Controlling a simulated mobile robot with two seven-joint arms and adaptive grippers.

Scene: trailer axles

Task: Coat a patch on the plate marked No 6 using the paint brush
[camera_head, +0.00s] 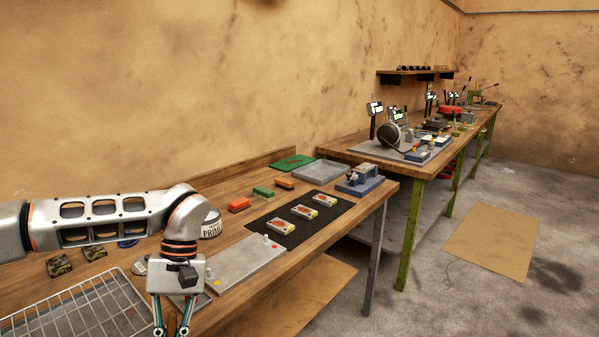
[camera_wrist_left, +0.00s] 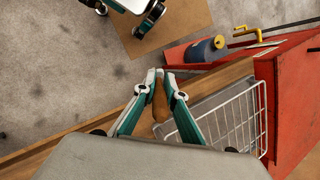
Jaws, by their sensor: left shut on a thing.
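My left gripper (camera_head: 173,331) hangs over the front of the near bench at the bottom of the head view, its fingertips cut off by the frame. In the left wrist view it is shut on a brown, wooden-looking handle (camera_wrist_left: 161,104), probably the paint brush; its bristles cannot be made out. A can lettered "PRIM..." (camera_head: 211,226) stands behind my left wrist. Three small pale plates or blocks with dark and red marks (camera_head: 283,226) lie in a row on a black mat (camera_head: 263,222). No "No 6" marking is readable.
A wire rack (camera_head: 85,309) lies at the near left, beside dark small boxes (camera_head: 95,253). A grey board with coloured dots (camera_head: 245,262) lies right of my gripper.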

